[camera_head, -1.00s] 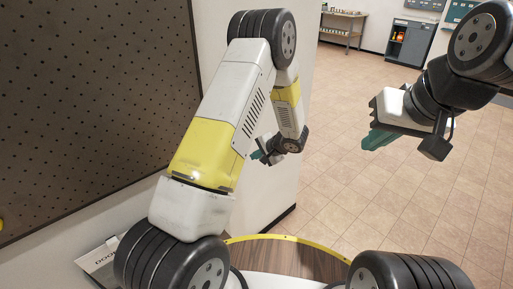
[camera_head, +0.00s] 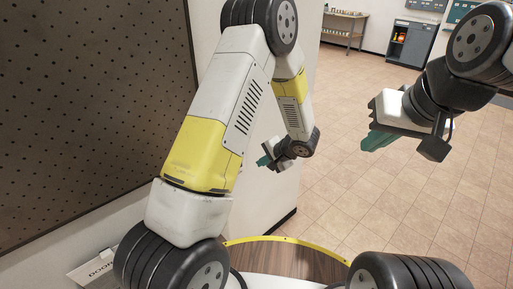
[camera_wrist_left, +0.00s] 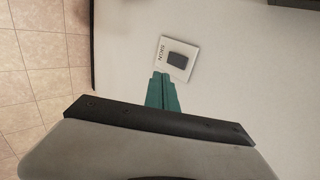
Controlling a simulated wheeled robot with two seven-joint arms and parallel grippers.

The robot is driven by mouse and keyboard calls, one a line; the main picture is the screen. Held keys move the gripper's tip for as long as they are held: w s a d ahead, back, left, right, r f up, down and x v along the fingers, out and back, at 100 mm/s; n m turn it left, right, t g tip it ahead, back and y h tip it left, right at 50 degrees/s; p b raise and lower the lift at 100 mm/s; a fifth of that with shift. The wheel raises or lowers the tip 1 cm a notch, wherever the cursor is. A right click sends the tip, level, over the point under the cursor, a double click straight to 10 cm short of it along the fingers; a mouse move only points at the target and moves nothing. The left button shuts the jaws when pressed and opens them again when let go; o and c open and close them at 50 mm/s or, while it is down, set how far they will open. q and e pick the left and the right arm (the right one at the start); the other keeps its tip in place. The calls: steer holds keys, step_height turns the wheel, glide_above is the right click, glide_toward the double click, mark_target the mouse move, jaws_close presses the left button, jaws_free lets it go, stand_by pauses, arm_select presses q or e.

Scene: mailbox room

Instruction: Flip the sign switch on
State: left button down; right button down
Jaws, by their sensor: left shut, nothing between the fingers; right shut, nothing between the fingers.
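The sign switch (camera_wrist_left: 177,58) is a white plate with a dark rocker and lettering that appears to read "SIGN", on a pale wall in the left wrist view. My left gripper (camera_wrist_left: 161,76) is shut and empty, its green fingertips just below the plate in that picture; whether they touch it I cannot tell. In the head view my left gripper (camera_head: 264,161) is beside the white wall, and the sign switch is not visible there. My right gripper (camera_head: 372,142) is shut and empty, held over the open floor at the right.
A dark pegboard (camera_head: 90,110) covers the wall at left. A plate with lettering starting "DOOR" (camera_head: 92,270) is low at left, partly behind my arm. A shelf table (camera_head: 343,28) and a grey cabinet (camera_head: 410,43) stand far back. The tiled floor (camera_head: 345,190) is clear.

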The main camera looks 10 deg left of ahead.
arm_select(q)
steer(key=shift+w+a+r+x, duration=0.2)
steer(key=shift+a+r+x, duration=0.1)
steer(key=shift+x, duration=1.85)
steer(key=shift+w+a+r+x, duration=0.15)
steer(key=shift+a+r+x, duration=0.1)
steer(key=shift+x, duration=1.85)
steer(key=shift+w+a+r+x, duration=0.2)
steer(key=shift+r+x, duration=0.1)
steer(key=shift+x, duration=1.85)
steer(key=shift+a+f, duration=0.1)
steer(key=shift+a, duration=0.05)
steer(key=shift+r, duration=0.85)
